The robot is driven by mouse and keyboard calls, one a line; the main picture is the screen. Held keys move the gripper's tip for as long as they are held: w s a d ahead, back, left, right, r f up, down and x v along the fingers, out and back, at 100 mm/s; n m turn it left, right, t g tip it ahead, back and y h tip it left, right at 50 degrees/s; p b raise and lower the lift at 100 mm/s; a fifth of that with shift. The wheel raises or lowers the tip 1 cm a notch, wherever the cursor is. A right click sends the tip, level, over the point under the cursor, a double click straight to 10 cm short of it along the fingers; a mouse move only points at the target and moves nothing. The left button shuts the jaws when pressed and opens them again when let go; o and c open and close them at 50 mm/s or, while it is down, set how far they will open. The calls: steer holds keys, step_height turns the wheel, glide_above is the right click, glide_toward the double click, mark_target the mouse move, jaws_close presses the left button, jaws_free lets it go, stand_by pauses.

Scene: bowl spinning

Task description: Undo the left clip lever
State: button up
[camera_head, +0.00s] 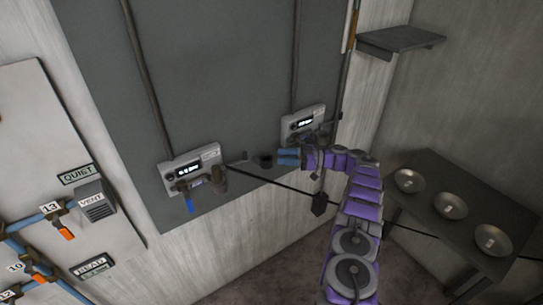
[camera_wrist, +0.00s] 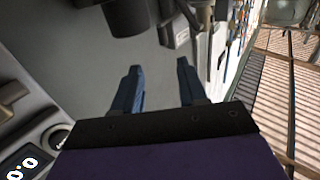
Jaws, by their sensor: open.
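The left box (camera_head: 206,158) on the dark grey wall panel has a lit display. A dark cylinder (camera_wrist: 127,16) is beyond the fingers. A tan lever-like part (camera_wrist: 12,94) shows at the left; I cannot tell which clip it belongs to.
A dark cable (camera_head: 280,184) crosses the panel, and a black block (camera_head: 319,205) hangs below my gripper. A table (camera_head: 425,171) with three metal bowls stands at the right. A white pipe board (camera_head: 60,130) is at the left. The panel between the boxes is mostly clear.

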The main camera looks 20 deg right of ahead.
steer(key=shift+v, duration=1.2)
